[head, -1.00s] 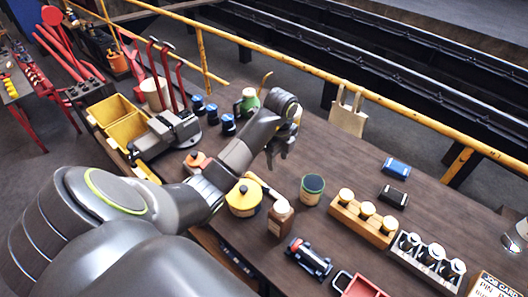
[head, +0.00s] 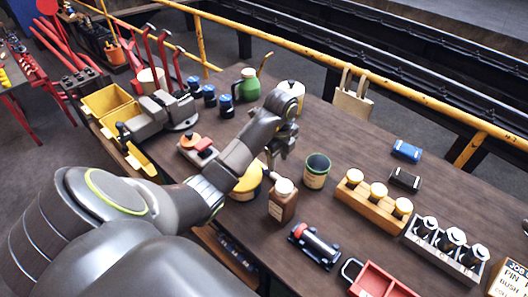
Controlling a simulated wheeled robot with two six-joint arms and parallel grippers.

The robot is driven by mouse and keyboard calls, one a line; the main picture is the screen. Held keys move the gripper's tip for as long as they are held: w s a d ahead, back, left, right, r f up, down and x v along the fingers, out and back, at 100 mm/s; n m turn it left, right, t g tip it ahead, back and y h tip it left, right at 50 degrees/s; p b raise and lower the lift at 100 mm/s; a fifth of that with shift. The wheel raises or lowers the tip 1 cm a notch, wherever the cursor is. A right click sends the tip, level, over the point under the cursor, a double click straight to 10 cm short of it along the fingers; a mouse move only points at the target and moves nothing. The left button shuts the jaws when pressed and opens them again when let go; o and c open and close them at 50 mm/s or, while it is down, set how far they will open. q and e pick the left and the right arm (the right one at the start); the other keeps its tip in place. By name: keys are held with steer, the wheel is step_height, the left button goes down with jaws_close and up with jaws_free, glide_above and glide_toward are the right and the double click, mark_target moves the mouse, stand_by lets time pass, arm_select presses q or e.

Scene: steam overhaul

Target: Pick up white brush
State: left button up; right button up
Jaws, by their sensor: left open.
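My left gripper (head: 280,158) is open and points down over the table, just behind the yellow pot (head: 246,187) and the brown bottle (head: 283,207). Nothing shows between its fingers. A small pale piece (head: 274,175) shows between the yellow pot and the bottle, just below the fingertips. It may be part of the white brush, but my arm hides much of this spot and I cannot tell. No other white brush is clear to see. My right gripper is out of view.
A dark green tin (head: 316,171) stands right of the gripper. A wooden rack of white-topped jars (head: 368,208), a small dark car-like model (head: 314,246) and a red tray (head: 384,284) lie further right. The table's back middle is clear.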

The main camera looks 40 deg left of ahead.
mark_target(277, 176)
arm_select(q)
steer(key=shift+f+b, duration=0.7)
steer(key=shift+f, duration=0.8)
steer(key=shift+s+d+f+p, duration=0.15)
steer(key=shift+f+p, duration=0.55)
steer(key=shift+f, duration=1.45)
jaws_close()
